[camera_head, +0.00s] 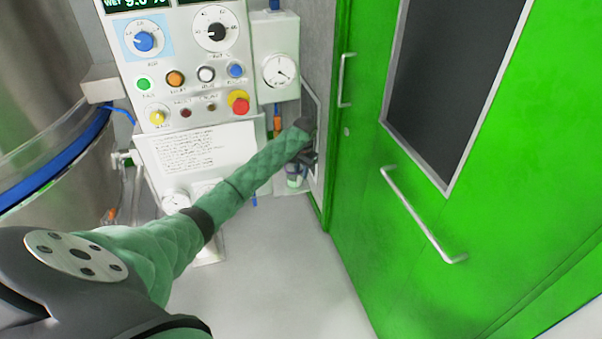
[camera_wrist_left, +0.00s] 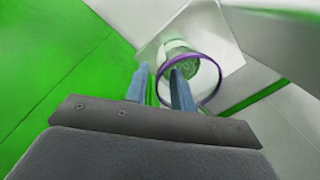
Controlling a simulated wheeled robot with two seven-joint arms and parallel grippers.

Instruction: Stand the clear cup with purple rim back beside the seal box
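The clear cup with a purple rim (camera_wrist_left: 218,92) shows in the left wrist view, mouth towards the camera, with green, grainy-looking matter inside. My left gripper (camera_wrist_left: 160,78) is open, its two blue-grey fingers apart. The right finger overlaps the cup's mouth and the left finger is outside the rim; I cannot tell whether either touches. In the head view my left gripper (camera_head: 306,146) is at the end of the green-sleeved arm, beside the wall by the door. A small pale thing below it is too small to name surely. I cannot pick out the seal box. My right gripper is out of view.
A control panel (camera_head: 200,75) with knobs and buttons stands behind my left arm. A white gauge box (camera_head: 277,48) is right of it. A green door (camera_head: 460,170) with bar handles fills the right. A steel vessel (camera_head: 50,100) stands left. The grey floor (camera_head: 290,270) is clear.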

